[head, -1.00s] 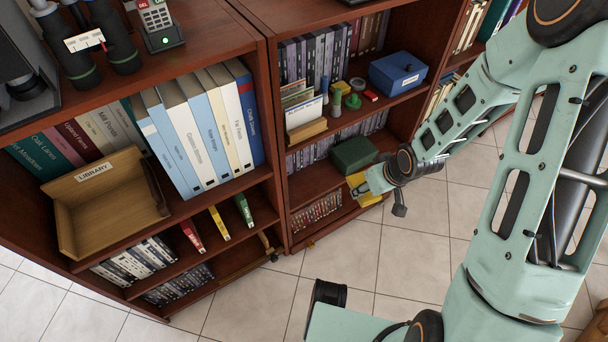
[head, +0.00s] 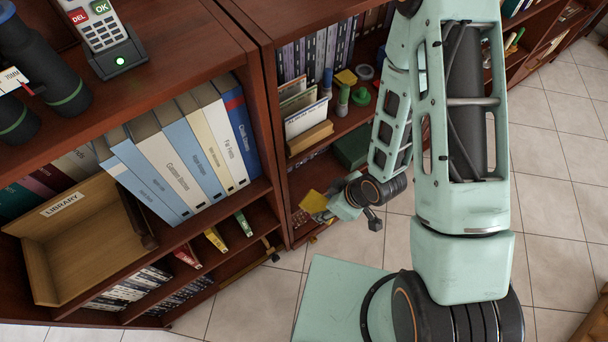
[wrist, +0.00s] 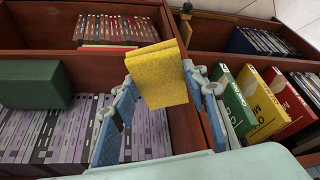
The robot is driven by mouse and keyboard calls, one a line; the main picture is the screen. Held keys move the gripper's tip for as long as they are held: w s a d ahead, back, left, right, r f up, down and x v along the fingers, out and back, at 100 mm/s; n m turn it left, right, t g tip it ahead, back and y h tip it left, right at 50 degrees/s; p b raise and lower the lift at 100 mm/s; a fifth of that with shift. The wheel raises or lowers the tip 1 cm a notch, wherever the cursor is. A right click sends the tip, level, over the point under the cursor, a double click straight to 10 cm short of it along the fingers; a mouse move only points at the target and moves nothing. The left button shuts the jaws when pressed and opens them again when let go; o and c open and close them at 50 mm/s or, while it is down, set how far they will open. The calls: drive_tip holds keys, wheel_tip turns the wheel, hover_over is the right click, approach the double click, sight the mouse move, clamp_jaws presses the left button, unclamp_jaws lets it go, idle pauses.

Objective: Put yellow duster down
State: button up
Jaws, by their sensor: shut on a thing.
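The yellow duster (wrist: 158,75) is a folded, soft-looking yellow cloth, held between the two blue-padded fingers of my gripper (wrist: 158,98) in the wrist view. My gripper is shut on it. In the head view the duster (head: 313,203) shows as a small yellow patch at the end of my gripper (head: 328,208), in front of the lower shelves of the right-hand bookcase. In the wrist view the duster is in front of the upright between two bookcase sections. I cannot tell whether it touches the wood.
A dark green box (wrist: 35,84) lies by purple-spined volumes (wrist: 45,135) in the wrist view. Green, yellow and red books (wrist: 262,105) stand to the right. A wooden LIBRARY tray (head: 75,235) sits on the left bookcase. Tiled floor (head: 345,240) lies open in front.

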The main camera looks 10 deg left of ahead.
drive_tip(key=shift+a+f+b, duration=0.25)
drive_tip(key=shift+b, duration=0.05)
drive_tip(key=shift+w+a+f+b, duration=0.3)
drive_tip(key=shift+f+b, duration=0.05)
drive_tip(key=shift+b, duration=0.9)
drive_tip(key=b, duration=0.2)
drive_tip(key=w+b, duration=0.1)
drive_tip(key=b, duration=0.1)
drive_tip(key=shift+w+a+f, duration=0.15)
drive_tip(key=shift+f, duration=0.15)
drive_tip(key=w+a+f, duration=0.1)
drive_tip(key=w+f, duration=0.1)
drive_tip(key=w, duration=0.1)
drive_tip(key=w+a+f+b, duration=0.1)
drive_tip(key=w+a+f, duration=0.1)
drive_tip(key=w+f, duration=0.1)
drive_tip(key=w+a+f, duration=0.2)
drive_tip(key=w, duration=0.1)
drive_tip(key=shift+w+a+f+b, duration=0.15)
drive_tip(key=shift+w+f+b, duration=0.05)
drive_tip(key=shift+b, duration=0.1)
drive_tip(key=shift+w+a+f+b, duration=0.1)
drive_tip(key=shift+w+f+b, duration=0.1)
drive_tip(key=shift+f, duration=0.45)
drive_tip(key=shift+w+a+f+b, duration=0.1)
drive_tip(key=shift+f+b, duration=0.15)
drive_tip(key=shift+f, duration=0.45)
drive_tip(key=shift+w+f+b, duration=0.1)
drive_tip(key=shift+f+b, duration=0.1)
drive_tip(key=shift+f, duration=0.45)
